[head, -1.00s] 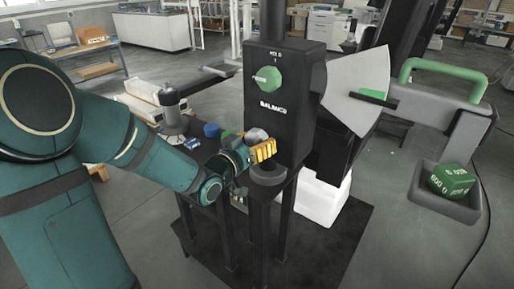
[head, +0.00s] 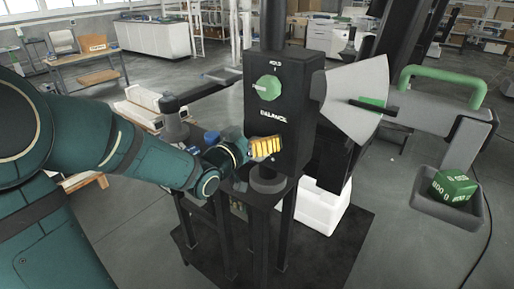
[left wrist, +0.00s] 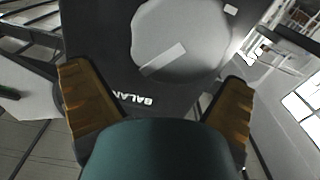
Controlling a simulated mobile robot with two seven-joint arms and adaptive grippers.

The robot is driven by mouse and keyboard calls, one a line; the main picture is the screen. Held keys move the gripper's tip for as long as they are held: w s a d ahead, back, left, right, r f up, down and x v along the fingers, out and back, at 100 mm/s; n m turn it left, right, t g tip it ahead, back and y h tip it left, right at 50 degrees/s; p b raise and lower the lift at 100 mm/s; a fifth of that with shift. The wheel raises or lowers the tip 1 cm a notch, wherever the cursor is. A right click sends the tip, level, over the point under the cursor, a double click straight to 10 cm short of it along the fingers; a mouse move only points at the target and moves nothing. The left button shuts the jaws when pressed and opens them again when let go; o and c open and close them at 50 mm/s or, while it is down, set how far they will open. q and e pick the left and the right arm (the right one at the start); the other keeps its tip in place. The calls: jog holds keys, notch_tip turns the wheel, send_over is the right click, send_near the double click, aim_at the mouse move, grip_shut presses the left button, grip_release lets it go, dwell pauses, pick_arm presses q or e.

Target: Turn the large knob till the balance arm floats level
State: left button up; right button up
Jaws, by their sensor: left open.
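The left wrist view is upside down relative to the head view. A large pale grey knob (left wrist: 182,38) with a raised bar sits on the dark panel beyond my left fingertips. In the head view I cannot pick it out surely around my gripper. My left gripper (head: 265,147), yellow-fingered, is open below the BALANCE lettering; its fingers (left wrist: 160,100) spread apart with nothing between them. Whether a finger touches the knob is unclear. The balance arm (head: 435,112) runs right from a pale fan-shaped plate (head: 352,100) and slopes slightly down in the picture. My right gripper is not in view.
A smaller green knob (head: 267,87) is higher on the black housing (head: 290,130). A tray (head: 470,212) at the arm's outer end holds a green block (head: 455,186). A white box (head: 325,208) stands behind the stand's legs. Open floor lies at front right.

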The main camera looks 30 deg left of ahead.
aim_at(263, 112)
pick_arm(q)
notch_tip(263, 112, up, 6)
jog(key=shift+f, duration=0.15)
dwell(0.6)
